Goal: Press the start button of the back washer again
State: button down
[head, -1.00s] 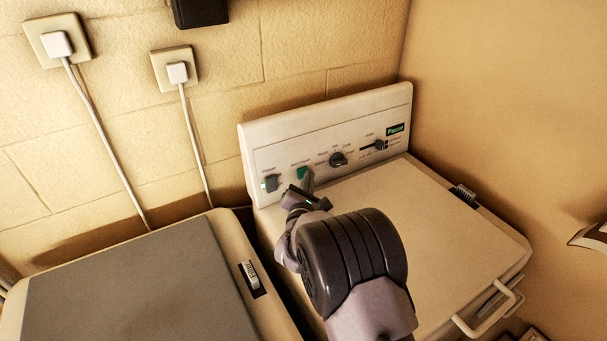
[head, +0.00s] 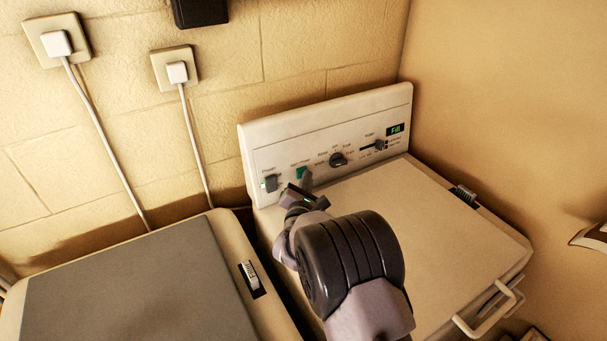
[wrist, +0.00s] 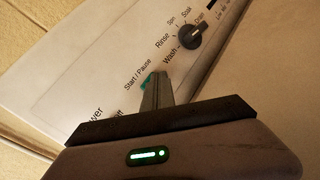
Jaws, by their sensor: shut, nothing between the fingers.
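The back washer (head: 440,215) stands against the wall with its control panel (head: 262,140) upright at the rear. The green start button (head: 302,173) is on the panel under a small label. It also shows in the wrist view (wrist: 145,82), beside the words "Start / Pause" and partly hidden by the fingers. My gripper (head: 306,186) is shut and empty, its tips right at the button. In the wrist view the fingertips (wrist: 158,76) overlap the button's edge; I cannot tell whether they touch it. The panel's display (head: 396,129) reads "Fill" in green.
A power switch (head: 270,183) is left of the button, and a dial (head: 338,160) and slider (head: 380,145) are to its right. A second machine (head: 130,290) with a grey lid stands at the left. Two plugs with cords hang on the wall.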

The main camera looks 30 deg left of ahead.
jog(key=shift+d, duration=0.1)
dwell(0.3)
jog(key=shift+s+d+r, duration=0.2)
jog(key=shift+s+d, duration=0.2)
jog(key=shift+d, duration=0.3)
